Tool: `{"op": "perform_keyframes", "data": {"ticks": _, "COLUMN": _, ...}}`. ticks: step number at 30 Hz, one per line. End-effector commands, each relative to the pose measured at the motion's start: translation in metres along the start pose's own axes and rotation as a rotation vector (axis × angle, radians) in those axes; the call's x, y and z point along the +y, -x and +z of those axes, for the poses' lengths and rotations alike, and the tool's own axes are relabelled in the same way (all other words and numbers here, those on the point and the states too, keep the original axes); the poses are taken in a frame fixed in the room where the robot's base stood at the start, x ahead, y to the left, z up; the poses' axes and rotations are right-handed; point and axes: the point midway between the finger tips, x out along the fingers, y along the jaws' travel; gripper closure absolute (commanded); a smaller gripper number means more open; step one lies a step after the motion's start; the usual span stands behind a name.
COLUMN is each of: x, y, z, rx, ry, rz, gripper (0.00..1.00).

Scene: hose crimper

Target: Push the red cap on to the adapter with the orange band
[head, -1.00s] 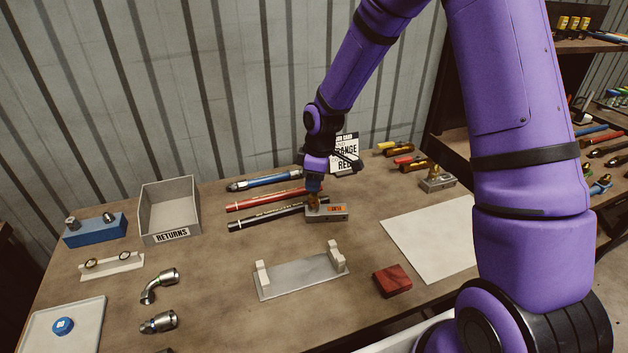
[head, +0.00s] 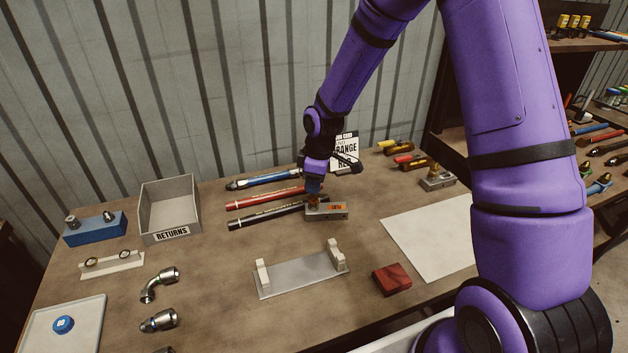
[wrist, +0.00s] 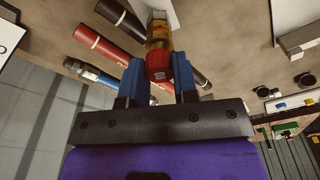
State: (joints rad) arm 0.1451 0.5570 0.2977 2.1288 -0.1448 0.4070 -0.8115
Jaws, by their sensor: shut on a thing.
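The red cap (wrist: 159,68) sits between the two blue fingers of my gripper (wrist: 160,60), which is shut on it. Just past the cap, in line with it, is the brass-coloured adapter (wrist: 158,36). The cap looks to be against the adapter's end, but I cannot tell how far on it is. In the head view the adapter (head: 313,202) stands on a small grey block (head: 338,215) with an orange label. My gripper (head: 313,189) points down over its left end and hides the cap there.
Red and black hose lengths (head: 265,199) lie close left of the block, with a blue one behind. A sign (head: 346,148) stands behind. A grey cradle (head: 300,278) and a dark red block (head: 392,280) are in front. A white sheet (head: 435,235) lies right.

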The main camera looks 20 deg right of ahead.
Motion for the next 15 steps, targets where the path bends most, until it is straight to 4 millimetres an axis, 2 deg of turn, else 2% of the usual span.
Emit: {"op": "perform_keyframes", "data": {"ticks": 15, "x": -0.0003, "y": -0.0113, "z": 0.0017, "rx": -0.001, "ry": 0.001, "rz": -0.001, "gripper": 0.94}}
